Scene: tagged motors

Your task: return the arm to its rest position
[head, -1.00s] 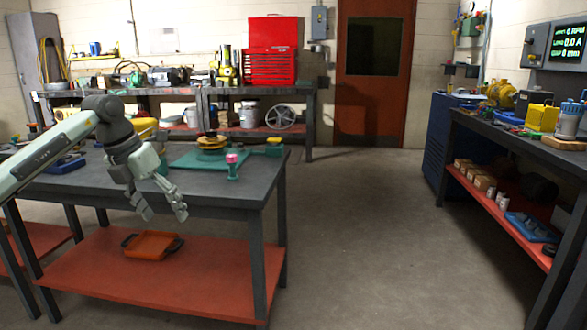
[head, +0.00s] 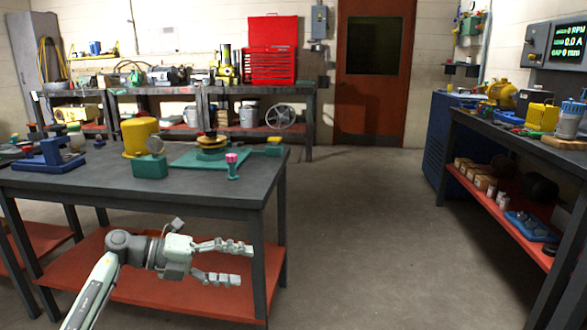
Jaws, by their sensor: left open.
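My left arm comes in from the bottom left of the head view. Its gripper (head: 236,262) is open and empty, with its fingers pointing right. It appears in front of the near workbench (head: 120,188), below the height of the top, and overlaps the red lower shelf (head: 130,292) in the picture. No object is between the fingers. My right gripper is not in the picture.
On the near bench stand a yellow cylinder (head: 139,136), a green block (head: 150,166), a green mat (head: 190,160), a pink-topped green piece (head: 232,168) and a blue fixture (head: 50,155). Another bench (head: 510,137) stands right. The floor (head: 370,220) between is clear.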

